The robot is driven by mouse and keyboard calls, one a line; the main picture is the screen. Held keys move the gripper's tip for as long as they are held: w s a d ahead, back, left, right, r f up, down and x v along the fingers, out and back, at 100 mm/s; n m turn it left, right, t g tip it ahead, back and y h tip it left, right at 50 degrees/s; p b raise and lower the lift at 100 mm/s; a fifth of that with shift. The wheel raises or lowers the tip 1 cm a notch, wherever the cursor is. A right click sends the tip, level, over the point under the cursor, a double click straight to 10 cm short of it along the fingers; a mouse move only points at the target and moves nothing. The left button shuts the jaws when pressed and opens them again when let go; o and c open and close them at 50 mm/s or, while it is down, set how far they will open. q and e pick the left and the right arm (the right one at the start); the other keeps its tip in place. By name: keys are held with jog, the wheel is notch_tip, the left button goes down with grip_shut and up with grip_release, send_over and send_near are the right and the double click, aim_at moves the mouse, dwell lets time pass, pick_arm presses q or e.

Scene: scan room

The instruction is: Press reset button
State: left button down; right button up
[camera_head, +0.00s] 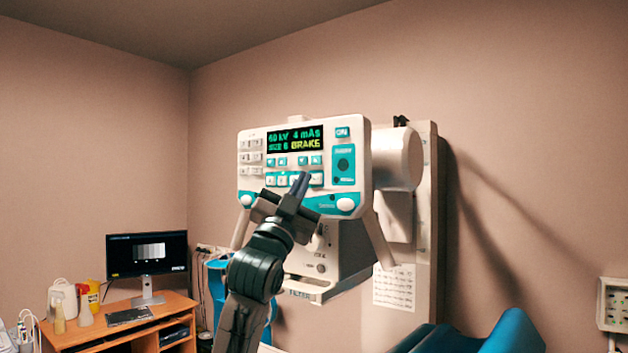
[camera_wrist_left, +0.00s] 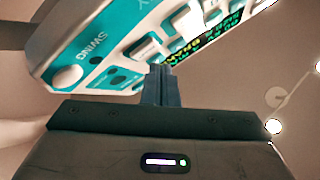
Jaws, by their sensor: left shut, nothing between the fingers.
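The white and teal control panel (camera_head: 262,190) of the X-ray unit faces me in the head view. Its lit display (camera_head: 295,139) shows green and yellow text, including "BRAKE". Small buttons (camera_head: 282,180) sit in rows below it; I cannot read which one is reset. My left gripper (camera_head: 303,177) is shut and empty, its tips in front of the lower button row and hiding part of it. My right gripper is not in view.
A white cylindrical housing (camera_head: 397,158) is beside the panel, on a wall column. A wooden desk (camera_head: 150,325) with a monitor (camera_head: 146,253) and bottles stands at the lower left. A blue padded chair (camera_head: 510,335) is at the lower right. A wall box (camera_head: 612,305) is at far right.

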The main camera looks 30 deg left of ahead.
pick_arm(q)
jog(key=shift+w, duration=0.1)
dwell(0.3)
jog(key=shift+w, duration=0.35)
jog(key=shift+w+p, duration=0.35)
jog(key=shift+p, duration=0.2)
dwell(0.4)
jog(key=shift+s, duration=0.8)
jog(key=shift+b, duration=0.3)
jog(key=s+b, duration=0.1)
jog(key=s, duration=0.4)
jog(key=shift+a, duration=0.2)
